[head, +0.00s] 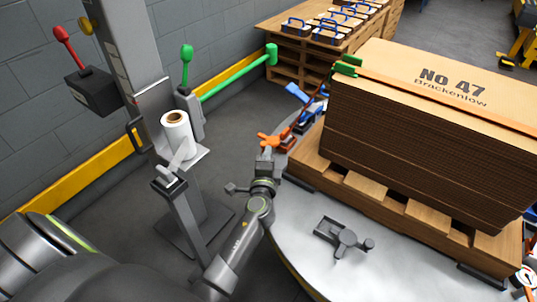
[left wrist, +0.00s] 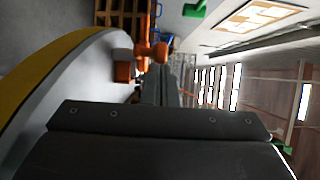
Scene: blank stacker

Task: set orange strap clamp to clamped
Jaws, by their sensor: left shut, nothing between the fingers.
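The orange strap clamp (head: 277,141) sits at the edge of the grey round platform, left of the cardboard stack. An orange strap (head: 430,92) runs over the top of the stack and down its left side towards the clamp. My left gripper (head: 266,156) is shut and empty, with its tips right at the clamp. The left wrist view shows the shut fingers (left wrist: 157,84) beside the clamp's orange lever (left wrist: 150,51). I cannot tell whether they touch, or whether the lever is open or closed. My right gripper is not in view.
The cardboard stack (head: 420,150) stands on a wooden pallet (head: 395,201) on the platform (head: 300,225). A blue clamp (head: 298,93) is just behind the orange one. A dark handled fitting (head: 343,238) lies on the platform's front. A post with a white roll (head: 176,130) stands left.

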